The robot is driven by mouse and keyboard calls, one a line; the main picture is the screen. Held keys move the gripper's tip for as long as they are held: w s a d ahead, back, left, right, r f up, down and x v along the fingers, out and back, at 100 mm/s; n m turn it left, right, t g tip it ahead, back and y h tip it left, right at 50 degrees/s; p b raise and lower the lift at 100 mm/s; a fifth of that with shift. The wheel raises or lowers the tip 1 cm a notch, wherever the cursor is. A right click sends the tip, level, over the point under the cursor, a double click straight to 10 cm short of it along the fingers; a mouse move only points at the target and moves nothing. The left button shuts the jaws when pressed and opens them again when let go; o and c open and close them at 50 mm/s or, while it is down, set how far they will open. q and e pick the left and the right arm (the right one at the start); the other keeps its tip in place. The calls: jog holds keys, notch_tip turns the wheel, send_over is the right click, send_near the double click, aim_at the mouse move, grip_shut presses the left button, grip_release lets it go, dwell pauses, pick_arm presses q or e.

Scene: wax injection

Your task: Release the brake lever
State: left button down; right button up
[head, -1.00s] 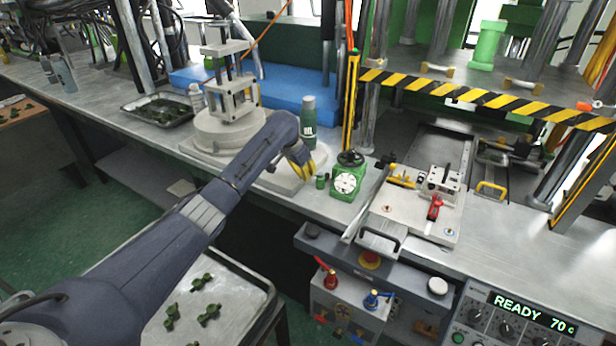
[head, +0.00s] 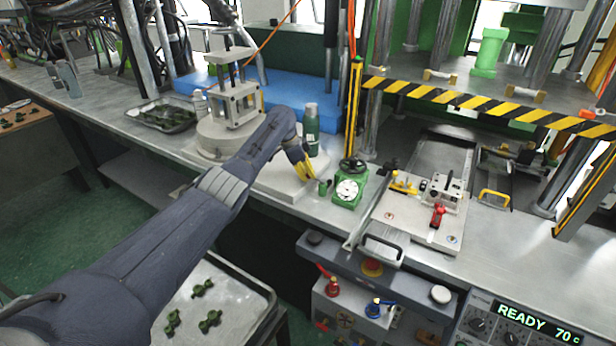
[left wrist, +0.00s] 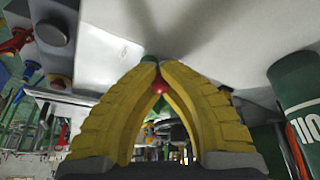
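My left gripper (head: 310,178) reaches in over the bench, its yellow fingers pointing down beside a small green cylinder (head: 324,187) and the green box with a white dial (head: 349,190). In the left wrist view the two yellow fingers (left wrist: 160,66) arch together and their tips nearly meet. A small red ball (left wrist: 160,86) shows in the narrow gap just below the tips; I cannot tell whether they touch it. No part is clearly recognisable as the brake lever. A red-handled clamp (head: 437,216) stands on the plate to the right. My right gripper is not in view.
A green bottle (head: 311,130) stands close behind the gripper and shows at the right of the left wrist view (left wrist: 298,88). A round fixture (head: 222,135) stands to the left. Red (head: 331,286) and blue (head: 374,308) valve handles sit on the front panel.

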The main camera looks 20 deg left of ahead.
pick_arm(q)
jog(key=shift+w+d+r+m, duration=0.3)
jog(key=shift+w+r+m, duration=0.15)
jog(key=shift+m, duration=0.25)
dwell(0.7)
jog(key=c, duration=2.1)
grip_release()
jog(key=o, duration=0.4)
jog(key=shift+d+f, duration=0.1)
jog(key=o, duration=0.4)
jog(key=shift+f+g, duration=0.15)
jog(key=shift+g, duration=0.15)
jog(key=shift+s+a, duration=0.1)
jog(key=shift+a, duration=0.1)
jog(key=shift+a, duration=0.1)
jog(key=shift+a, duration=0.1)
jog(key=v, duration=1.1)
jog(key=shift+s+a+r, duration=0.1)
jog(key=shift+r, duration=0.25)
